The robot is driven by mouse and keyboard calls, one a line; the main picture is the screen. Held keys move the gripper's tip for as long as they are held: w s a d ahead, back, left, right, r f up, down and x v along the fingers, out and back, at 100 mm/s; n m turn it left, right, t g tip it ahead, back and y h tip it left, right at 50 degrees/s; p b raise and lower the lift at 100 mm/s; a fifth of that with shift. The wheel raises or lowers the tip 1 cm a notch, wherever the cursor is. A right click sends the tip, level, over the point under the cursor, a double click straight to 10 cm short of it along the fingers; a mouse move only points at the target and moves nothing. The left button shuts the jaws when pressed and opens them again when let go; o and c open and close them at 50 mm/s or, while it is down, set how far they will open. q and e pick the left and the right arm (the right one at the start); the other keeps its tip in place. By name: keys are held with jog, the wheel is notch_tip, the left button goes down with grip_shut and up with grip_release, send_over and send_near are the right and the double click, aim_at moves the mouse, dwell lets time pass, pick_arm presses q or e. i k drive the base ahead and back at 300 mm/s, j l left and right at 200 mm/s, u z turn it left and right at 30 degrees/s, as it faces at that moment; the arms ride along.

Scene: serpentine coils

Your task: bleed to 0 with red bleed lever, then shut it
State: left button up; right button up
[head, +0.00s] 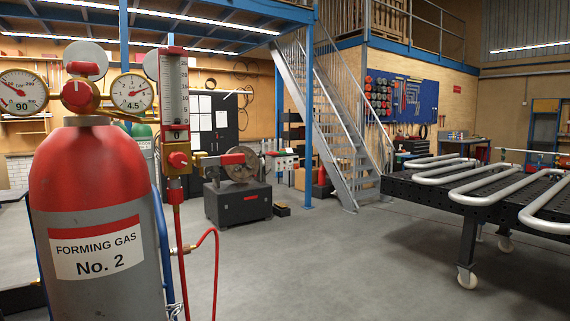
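A red lever (233,158) lies roughly level on a brass valve (205,162), to the right of the flowmeter's foot. It looks in line with the brass fitting. The left gauge (20,92) is labelled 90 and the right gauge (132,93) is labelled 4.5. A red regulator knob (77,95) sits between them, above the red-topped gas cylinder (92,185), labelled "FORMING GAS No. 2". Neither gripper shows.
A red hose (215,265) loops down right of the cylinder. A dark box (238,203) with a round wheel stands behind the lever. A black perforated table (465,195) with silver serpentine pipes stands at right. The middle floor is clear up to the metal stairs (345,130).

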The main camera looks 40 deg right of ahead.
aim_at(234, 159)
jog(key=z, duration=1.05)
